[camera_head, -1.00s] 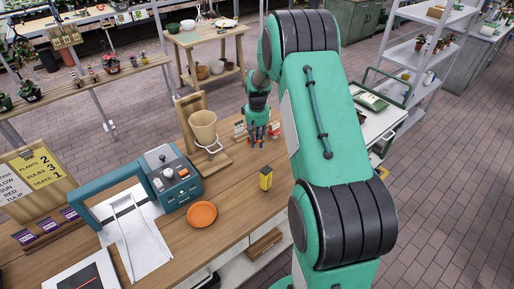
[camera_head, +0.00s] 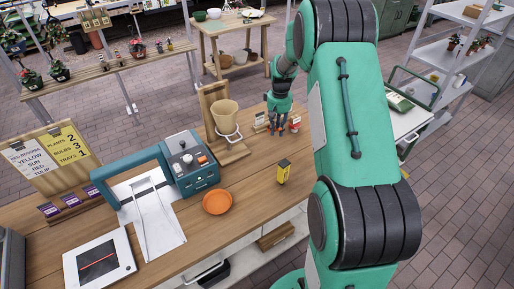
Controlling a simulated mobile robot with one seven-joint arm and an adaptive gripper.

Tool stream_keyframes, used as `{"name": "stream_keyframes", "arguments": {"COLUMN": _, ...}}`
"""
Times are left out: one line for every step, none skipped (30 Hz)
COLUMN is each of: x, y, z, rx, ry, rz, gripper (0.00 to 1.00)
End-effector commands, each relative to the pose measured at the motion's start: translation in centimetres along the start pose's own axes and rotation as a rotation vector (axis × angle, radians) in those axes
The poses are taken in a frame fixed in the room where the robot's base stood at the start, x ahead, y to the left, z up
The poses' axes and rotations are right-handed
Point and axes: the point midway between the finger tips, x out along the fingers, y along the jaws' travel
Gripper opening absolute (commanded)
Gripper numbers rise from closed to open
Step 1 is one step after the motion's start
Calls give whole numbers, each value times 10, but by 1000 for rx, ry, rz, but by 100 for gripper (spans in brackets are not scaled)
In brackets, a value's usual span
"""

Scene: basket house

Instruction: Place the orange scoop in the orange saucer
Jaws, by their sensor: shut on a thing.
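The orange saucer (camera_head: 217,202) lies flat on the wooden counter, near its front edge, and looks empty. My gripper (camera_head: 278,131) is low over the far right part of the counter, pointing down, behind and to the right of the saucer and well apart from it. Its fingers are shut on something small. Reddish-orange bits show at the fingertips, but the held thing is too small and covered to make out. I cannot pick out the orange scoop clearly anywhere else.
A teal machine (camera_head: 192,163) stands behind the saucer. A tan pot (camera_head: 225,118) on a wooden stand is left of my gripper, with small cards (camera_head: 260,121) beside it. Bare counter lies right of the saucer.

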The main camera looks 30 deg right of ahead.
Motion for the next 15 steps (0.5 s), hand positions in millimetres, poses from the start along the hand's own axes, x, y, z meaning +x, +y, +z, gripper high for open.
{"name": "stream_keyframes", "arguments": {"x": 0, "y": 0, "z": 0, "rx": 0, "ry": 0, "rz": 0, "gripper": 2}}
{"name": "stream_keyframes", "arguments": {"x": 0, "y": 0, "z": 0, "rx": 0, "ry": 0, "rz": 0, "gripper": 2}}
{"name": "stream_keyframes", "arguments": {"x": 0, "y": -1, "z": 0, "rx": -1, "ry": 0, "rz": 0, "gripper": 2}}
{"name": "stream_keyframes", "arguments": {"x": 0, "y": -2, "z": 1, "rx": -1, "ry": 0, "rz": 0, "gripper": 2}}
{"name": "stream_keyframes", "arguments": {"x": 0, "y": -4, "z": 2, "rx": -2, "ry": 0, "rz": 0, "gripper": 2}}
{"name": "stream_keyframes", "arguments": {"x": 0, "y": -7, "z": 3, "rx": -4, "ry": -1, "rz": 0, "gripper": 2}}
{"name": "stream_keyframes", "arguments": {"x": 0, "y": -9, "z": 4, "rx": -5, "ry": -1, "rz": 0, "gripper": 2}}
{"name": "stream_keyframes", "arguments": {"x": 0, "y": -12, "z": 6, "rx": -7, "ry": -1, "rz": -1, "gripper": 2}}
{"name": "stream_keyframes", "arguments": {"x": 0, "y": -18, "z": 8, "rx": -10, "ry": -1, "rz": -1, "gripper": 2}}
{"name": "stream_keyframes", "arguments": {"x": 0, "y": -22, "z": 11, "rx": -12, "ry": -1, "rz": -1, "gripper": 2}}
{"name": "stream_keyframes", "arguments": {"x": -1, "y": -28, "z": 13, "rx": -15, "ry": 0, "rz": -1, "gripper": 2}}
{"name": "stream_keyframes", "arguments": {"x": -1, "y": -36, "z": 17, "rx": -19, "ry": 0, "rz": -1, "gripper": 2}}
{"name": "stream_keyframes", "arguments": {"x": -1, "y": -43, "z": 22, "rx": -23, "ry": -1, "rz": -2, "gripper": 2}}
{"name": "stream_keyframes", "arguments": {"x": -1, "y": -50, "z": 26, "rx": -27, "ry": -1, "rz": -2, "gripper": 2}}
{"name": "stream_keyframes", "arguments": {"x": -1, "y": -61, "z": 32, "rx": -34, "ry": 0, "rz": -2, "gripper": 2}}
